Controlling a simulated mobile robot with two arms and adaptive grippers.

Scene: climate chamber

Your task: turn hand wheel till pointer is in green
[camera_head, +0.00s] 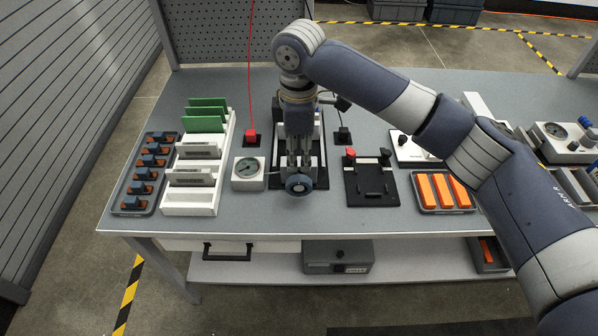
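The blue hand wheel (299,186) is at the front of a dark-based fixture near the table's front edge. A round gauge (248,167) in a light housing stands just left of it; its face is too small to tell where the pointer lies against any green. My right gripper (299,170) points down right at the wheel, its two fingers reaching to the wheel's upper side. The fingers look close together, but whether they grip the rim is too small to tell. The arm and gripper hide much of the fixture behind. My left gripper is not in view.
Left of the gauge stand a white rack (203,204) with green and grey boards and a dark tray (128,204) of orange-and-blue parts. Right of the wheel are a black fixture (371,187) with a red knob and a tray of orange bars (442,191). A red plug (251,134) sits behind the gauge.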

